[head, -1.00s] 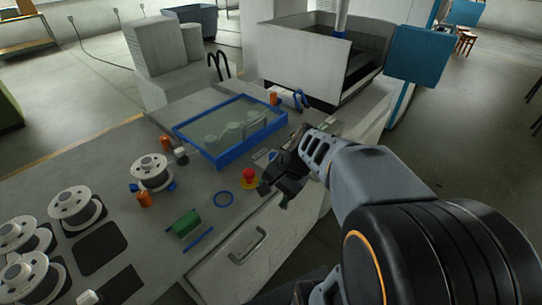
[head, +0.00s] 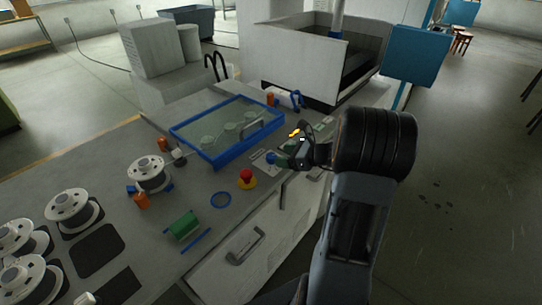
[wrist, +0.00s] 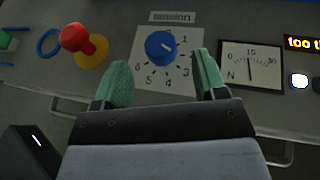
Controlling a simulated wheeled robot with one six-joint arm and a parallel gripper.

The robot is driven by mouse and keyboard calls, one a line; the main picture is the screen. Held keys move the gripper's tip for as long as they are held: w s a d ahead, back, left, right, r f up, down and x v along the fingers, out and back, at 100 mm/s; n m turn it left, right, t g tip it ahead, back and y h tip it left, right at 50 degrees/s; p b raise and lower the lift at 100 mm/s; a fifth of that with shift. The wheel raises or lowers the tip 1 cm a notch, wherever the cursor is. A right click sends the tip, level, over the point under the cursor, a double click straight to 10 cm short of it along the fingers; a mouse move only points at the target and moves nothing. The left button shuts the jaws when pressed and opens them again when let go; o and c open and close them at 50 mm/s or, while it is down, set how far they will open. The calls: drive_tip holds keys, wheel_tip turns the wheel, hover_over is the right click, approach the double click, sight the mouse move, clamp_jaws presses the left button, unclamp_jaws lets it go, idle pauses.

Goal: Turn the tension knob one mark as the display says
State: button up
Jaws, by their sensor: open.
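The blue tension knob (wrist: 160,47) stands on a white dial plate (wrist: 146,77) with printed numbers. A short white mark on the knob points right and slightly up, seemingly near the 1. My gripper (wrist: 164,78) is open and empty, its green fingertips on the near side of the knob, one to each side. I cannot tell its height above the plate. The display (wrist: 303,43) glows amber and reads "too t", cut off by the picture edge. In the head view the knob (head: 271,158) shows just left of my gripper (head: 285,156).
A gauge marked N (wrist: 252,82) is right of the dial, its needle near 15. A lit white button (wrist: 299,81) is below the display. A red mushroom button (head: 246,175) stands left of the knob. A blue-framed glass cover (head: 225,152) lies behind it.

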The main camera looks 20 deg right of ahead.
sight(272, 155)
drive_tip(key=shift+x, duration=2.85)
drive_tip(key=c, duration=0.9)
